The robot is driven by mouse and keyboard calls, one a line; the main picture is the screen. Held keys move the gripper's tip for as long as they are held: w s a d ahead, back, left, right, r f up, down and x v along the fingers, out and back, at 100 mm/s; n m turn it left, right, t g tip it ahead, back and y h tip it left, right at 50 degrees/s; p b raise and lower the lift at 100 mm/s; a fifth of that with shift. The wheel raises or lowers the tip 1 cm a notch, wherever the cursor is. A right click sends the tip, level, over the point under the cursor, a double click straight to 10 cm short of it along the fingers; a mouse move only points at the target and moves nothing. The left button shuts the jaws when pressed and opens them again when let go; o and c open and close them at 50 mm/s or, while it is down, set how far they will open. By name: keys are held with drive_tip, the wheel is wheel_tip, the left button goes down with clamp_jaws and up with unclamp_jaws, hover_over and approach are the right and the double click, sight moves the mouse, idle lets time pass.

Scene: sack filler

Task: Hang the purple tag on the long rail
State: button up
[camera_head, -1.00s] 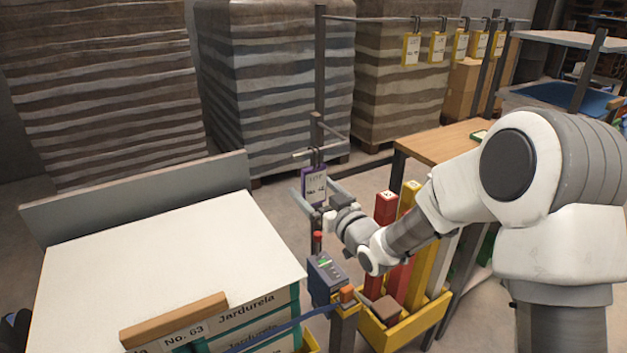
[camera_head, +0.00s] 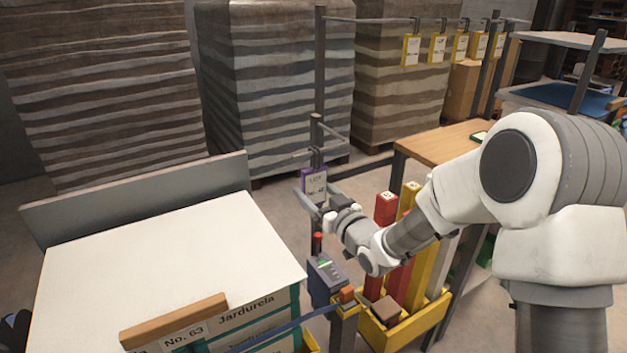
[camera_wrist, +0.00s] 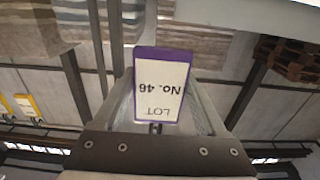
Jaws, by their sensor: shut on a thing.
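The purple tag (camera_head: 314,182), with a white label, is upright beside the grey post, below a short rail (camera_head: 301,152). In the wrist view the tag (camera_wrist: 160,88) lies between the two fingers, its label reading "LOT No. 46" upside down. My gripper (camera_head: 326,190) is shut on the tag. The tag's hook is close to the short rail; I cannot tell whether they touch. The long rail (camera_head: 375,19) runs high across the back from the tall post, with several yellow tags (camera_head: 411,49) hanging along its middle and right part.
Left is a white-topped table (camera_head: 160,255). Below my gripper stand a grey control box (camera_head: 325,277) and a yellow bin (camera_head: 398,338) with red and yellow bars. A wooden bench (camera_head: 455,142) is right. Wrapped stacks (camera_head: 275,90) stand behind. The long rail's left stretch is bare.

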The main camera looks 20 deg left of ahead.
drive_tip(key=shift+r, duration=0.15)
drive_tip(key=shift+r+p, duration=0.65)
drive_tip(key=shift+r, duration=0.65)
drive_tip(key=b+v, duration=0.2)
drive_tip(key=v, duration=0.8)
drive_tip(key=w+d+f+m+t+h, duration=0.2)
drive_tip(key=d+f, duration=0.5)
drive_tip(key=d, duration=0.4)
drive_tip(key=w+d+f+m+t+h, duration=0.3)
drive_tip(key=d+f+m+t+h, duration=0.1)
drive_tip(key=d+f+h, duration=0.4)
drive_tip(key=d+m, duration=0.1)
drive_tip(key=d, duration=0.1)
drive_tip(key=shift+d+m+h, duration=0.3)
drive_tip(key=shift+d+m, duration=0.05)
drive_tip(key=shift+m, duration=0.05)
drive_tip(key=d+f+h, duration=0.1)
drive_tip(key=d, duration=0.1)
drive_tip(key=s+d+f+m+h, duration=0.1)
drive_tip(key=d, duration=0.1)
drive_tip(key=d+f+m+h, duration=0.1)
drive_tip(key=d, duration=0.1)
drive_tip(key=shift+s+d+f, duration=0.25)
drive_tip(key=shift+d+f, duration=0.1)
wheel_tip(320, 180, up, 15)
drive_tip(key=p, duration=1.4)
drive_tip(key=shift+a+p, duration=0.1)
drive_tip(key=shift+p, duration=0.25)
drive_tip(key=shift+t, duration=0.3)
